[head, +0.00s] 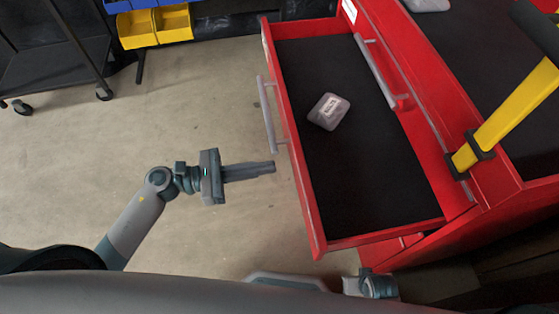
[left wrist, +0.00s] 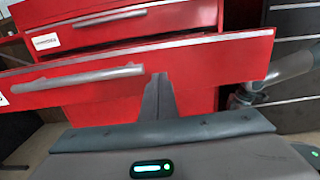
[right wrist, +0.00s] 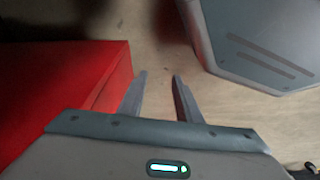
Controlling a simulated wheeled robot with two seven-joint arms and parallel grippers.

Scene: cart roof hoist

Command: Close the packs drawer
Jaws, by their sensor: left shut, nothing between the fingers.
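The drawer (head: 318,240) of the red cabinet is pulled out, with a dark liner and one grey labelled pack (head: 328,111) inside. Its grey bar handle (head: 268,113) is on the front face. My left gripper (head: 274,167) is shut and empty, with its fingers pointing at the drawer front, just beside the handle's near end. In the left wrist view the shut fingers (left wrist: 158,80) are in front of the red drawer front (left wrist: 215,70), near the end of the handle (left wrist: 80,77). My right gripper (right wrist: 158,76) is open and empty over the floor, beside a red surface.
A yellow post (head: 515,110) stands on the cabinet top (head: 505,55). Yellow bins (head: 155,25) and a dark wheeled cart (head: 55,65) are at the back left. The floor left of the drawer is clear.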

